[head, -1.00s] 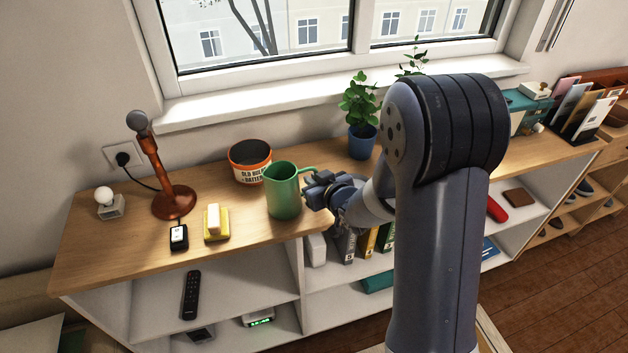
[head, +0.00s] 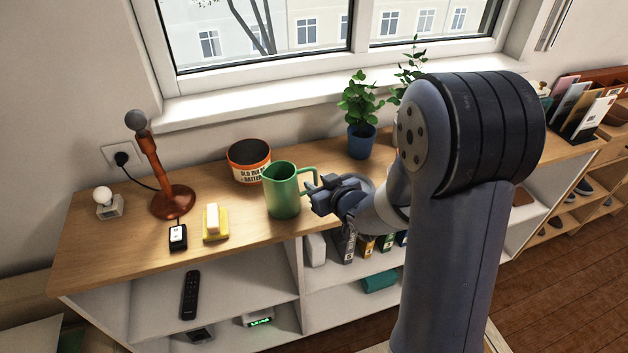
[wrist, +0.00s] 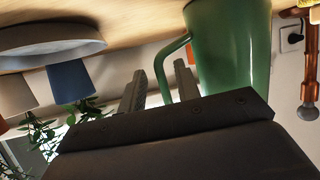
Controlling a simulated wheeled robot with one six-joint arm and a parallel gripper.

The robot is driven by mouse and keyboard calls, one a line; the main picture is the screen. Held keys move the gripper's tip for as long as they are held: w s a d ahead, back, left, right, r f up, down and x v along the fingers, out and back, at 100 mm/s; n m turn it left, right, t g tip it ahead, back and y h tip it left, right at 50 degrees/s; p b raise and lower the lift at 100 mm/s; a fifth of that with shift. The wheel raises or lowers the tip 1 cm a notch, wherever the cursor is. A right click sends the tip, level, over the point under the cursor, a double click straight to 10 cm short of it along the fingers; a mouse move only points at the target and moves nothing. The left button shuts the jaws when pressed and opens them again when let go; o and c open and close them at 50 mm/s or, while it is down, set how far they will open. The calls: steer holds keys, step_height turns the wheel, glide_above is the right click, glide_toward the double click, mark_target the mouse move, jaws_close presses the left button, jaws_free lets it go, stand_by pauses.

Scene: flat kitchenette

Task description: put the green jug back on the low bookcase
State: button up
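The green jug (head: 283,192) stands upright on the wooden top of the low bookcase (head: 120,248), near its front edge. Its handle points right, toward my gripper (head: 316,196). My gripper is just right of the jug, by the handle. In the wrist view, which looks upside down, the jug (wrist: 232,45) fills the upper right. The two fingers of my gripper (wrist: 158,85) are spread apart there, with the handle showing between them and not clamped. My arm hides the right part of the bookcase top in the head view.
Left of the jug are a yellow butter dish (head: 215,224), a small black device (head: 178,237) and an orange-brown microphone stand (head: 172,200). An orange-and-black tin (head: 249,160) is close behind the jug. A blue-potted plant (head: 361,140) stands behind right.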

steer(key=v, duration=0.8)
steer(key=shift+s+d, duration=0.2)
steer(key=shift+s, duration=0.1)
steer(key=shift+r, duration=0.1)
